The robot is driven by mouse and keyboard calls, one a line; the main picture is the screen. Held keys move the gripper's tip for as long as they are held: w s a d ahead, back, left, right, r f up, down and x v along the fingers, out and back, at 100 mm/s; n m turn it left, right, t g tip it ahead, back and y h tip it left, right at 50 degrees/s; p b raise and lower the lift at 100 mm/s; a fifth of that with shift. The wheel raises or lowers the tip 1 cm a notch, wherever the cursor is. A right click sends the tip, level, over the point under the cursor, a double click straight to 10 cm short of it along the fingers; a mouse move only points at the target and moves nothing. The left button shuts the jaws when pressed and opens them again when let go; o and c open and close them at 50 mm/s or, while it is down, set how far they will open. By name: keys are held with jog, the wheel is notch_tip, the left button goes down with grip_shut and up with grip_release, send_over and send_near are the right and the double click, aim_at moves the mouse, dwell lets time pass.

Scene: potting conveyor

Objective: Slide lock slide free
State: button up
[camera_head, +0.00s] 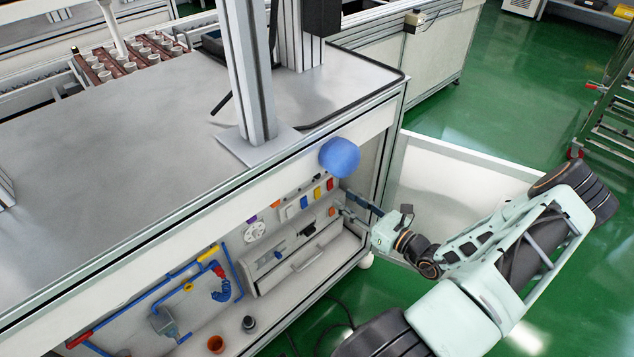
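My gripper (346,203) reaches from the right into the open front of the workbench cabinet, close to the right end of its back panel. Its thin fingers are small and dark here, and I cannot make out whether they are apart or closed on something. An orange knob (332,211) sits just left of the fingertips.
A grey box with a handle (307,259) stands below the panel. A blue rounded object (339,157) is at the bench edge. An open white door (455,185) stands behind my arm.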

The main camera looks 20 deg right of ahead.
aim_at(319, 177)
jog(key=shift+m+t+h, duration=0.4)
jog(key=shift+m, duration=0.2)
jog(key=x, duration=0.3)
jog(key=b+x, duration=0.1)
jog(key=x, duration=0.2)
jog(key=b+x, duration=0.1)
jog(key=x, duration=0.2)
jog(key=shift+w+d+f, duration=0.15)
jog(key=shift+w+f, duration=0.05)
jog(key=shift+w, duration=0.2)
jog(key=shift+b+x, duration=0.3)
jog(key=shift+x, duration=0.5)
jog(key=shift+r, duration=0.1)
jog(key=shift+c, duration=0.3)
grip_shut()
